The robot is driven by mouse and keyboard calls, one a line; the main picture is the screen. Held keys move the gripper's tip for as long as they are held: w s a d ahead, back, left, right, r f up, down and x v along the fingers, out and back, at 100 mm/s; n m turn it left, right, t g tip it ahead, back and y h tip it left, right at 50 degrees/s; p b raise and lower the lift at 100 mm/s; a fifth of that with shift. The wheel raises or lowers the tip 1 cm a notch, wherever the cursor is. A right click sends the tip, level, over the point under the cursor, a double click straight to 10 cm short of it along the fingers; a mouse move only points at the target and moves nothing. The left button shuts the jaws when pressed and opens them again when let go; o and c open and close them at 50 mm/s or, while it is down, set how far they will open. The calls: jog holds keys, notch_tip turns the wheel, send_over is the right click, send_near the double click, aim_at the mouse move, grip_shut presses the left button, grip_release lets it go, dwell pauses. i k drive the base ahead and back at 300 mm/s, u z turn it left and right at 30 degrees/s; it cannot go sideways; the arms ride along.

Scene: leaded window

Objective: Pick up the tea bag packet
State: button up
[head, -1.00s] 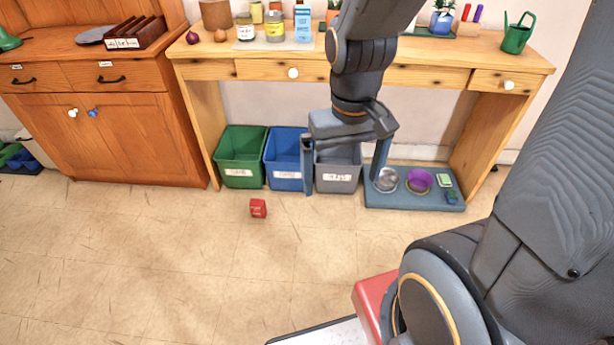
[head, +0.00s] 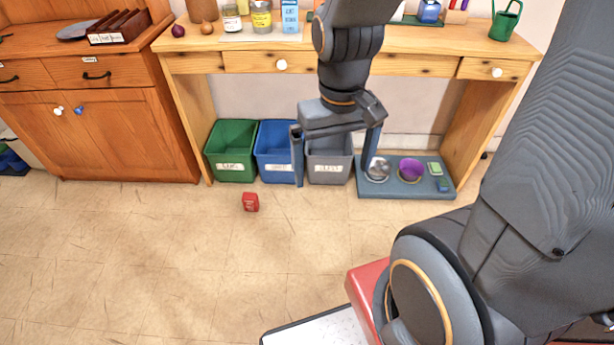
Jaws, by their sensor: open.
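A small red packet (head: 250,202), which looks like the tea bag packet, lies on the tiled floor in front of the bins. Its label is too small to read. My gripper (head: 340,182) hangs fingers down, open and empty, in front of the blue and grey bins. In the picture it is up and to the right of the packet, well apart from it. Nothing hides the packet.
Green (head: 231,152), blue (head: 272,162) and grey (head: 328,168) bins stand under the wooden table (head: 425,40). A blue-grey tray (head: 400,190) with bowls lies to their right. A wooden cabinet (head: 120,135) stands at left. The floor around the packet is clear.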

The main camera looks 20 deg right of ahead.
aim_at(251, 201)
jog(key=k, duration=0.65)
jog(key=u, duration=0.5)
jog(key=i, duration=0.55)
jog(key=u, duration=0.45)
jog(key=i, duration=1.1)
jog(key=z, duration=0.5)
